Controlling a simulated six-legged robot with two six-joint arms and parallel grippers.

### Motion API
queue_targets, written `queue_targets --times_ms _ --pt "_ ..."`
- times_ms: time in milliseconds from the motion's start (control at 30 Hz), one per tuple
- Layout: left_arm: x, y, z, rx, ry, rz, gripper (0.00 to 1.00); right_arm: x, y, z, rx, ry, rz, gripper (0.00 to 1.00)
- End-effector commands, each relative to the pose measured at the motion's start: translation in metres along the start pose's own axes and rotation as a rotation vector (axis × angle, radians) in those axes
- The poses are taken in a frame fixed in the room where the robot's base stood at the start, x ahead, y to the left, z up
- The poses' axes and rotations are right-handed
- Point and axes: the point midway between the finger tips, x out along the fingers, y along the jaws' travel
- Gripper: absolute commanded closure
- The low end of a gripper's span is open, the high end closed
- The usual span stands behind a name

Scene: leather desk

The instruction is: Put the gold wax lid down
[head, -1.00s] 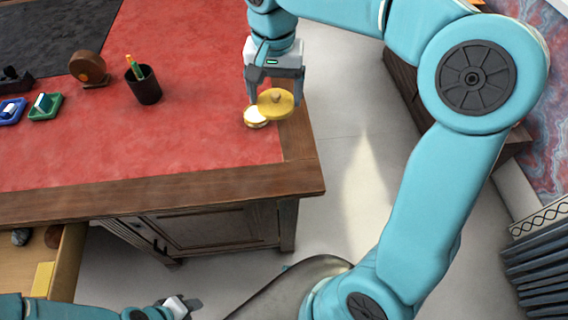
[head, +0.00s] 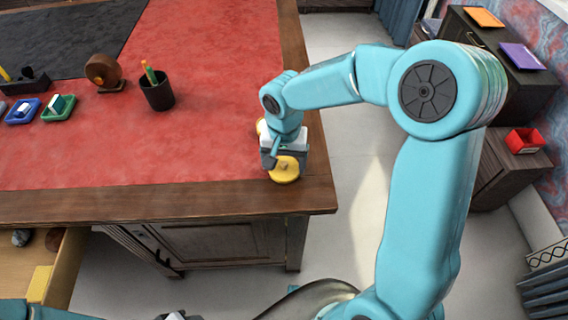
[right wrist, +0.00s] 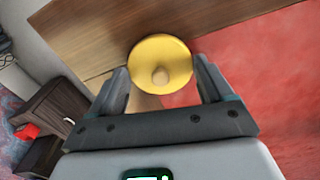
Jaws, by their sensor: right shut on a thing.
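The gold wax lid (head: 287,172) is a flat yellow-gold disc with a small knob. My right gripper (head: 284,160) is shut on it, over the front right corner of the desk. In the right wrist view the lid (right wrist: 160,54) shows at the fingertips (right wrist: 162,72), with the wooden border and red leather behind it. I cannot tell whether it touches the desk.
The desk's red leather (head: 150,140) has free room left of my gripper. A dark pen cup (head: 158,96), a brown round object (head: 103,71) and small blue and green trays (head: 58,107) stand farther left. An open drawer (head: 60,262) is at lower left.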

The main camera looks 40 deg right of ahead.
Motion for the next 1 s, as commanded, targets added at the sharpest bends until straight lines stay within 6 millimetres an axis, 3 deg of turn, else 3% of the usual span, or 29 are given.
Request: queue_targets --times_ms 100,467,500,533,567,833,1000 --pt "0.002 -0.001 0.000 0.000 0.000 0.000 0.61 0.011 0.000 0.000 0.001 0.001 0.000 0.49" --pt "0.006 -0.002 0.000 0.000 0.000 0.000 0.61 0.016 0.000 0.000 0.000 0.001 -0.001 0.49" --pt "0.005 -0.002 0.000 0.000 0.000 0.000 0.61 0.015 0.000 0.000 0.000 0.001 -0.001 0.13" --pt "0.004 -0.002 0.000 0.000 0.000 0.000 0.61 0.014 0.000 0.000 0.000 0.001 -0.001 0.04" --pt "0.004 -0.002 0.000 0.000 0.000 0.000 0.61 0.014 0.000 0.000 0.000 0.001 -0.001 0.00" --pt "0.001 0.000 0.000 0.000 0.000 0.000 0.61 0.010 0.000 0.000 0.000 0.001 -0.001 0.00" --pt "-0.003 0.001 0.000 0.000 0.000 0.000 0.61 -0.016 -0.001 -0.001 0.001 0.005 -0.004 0.00"
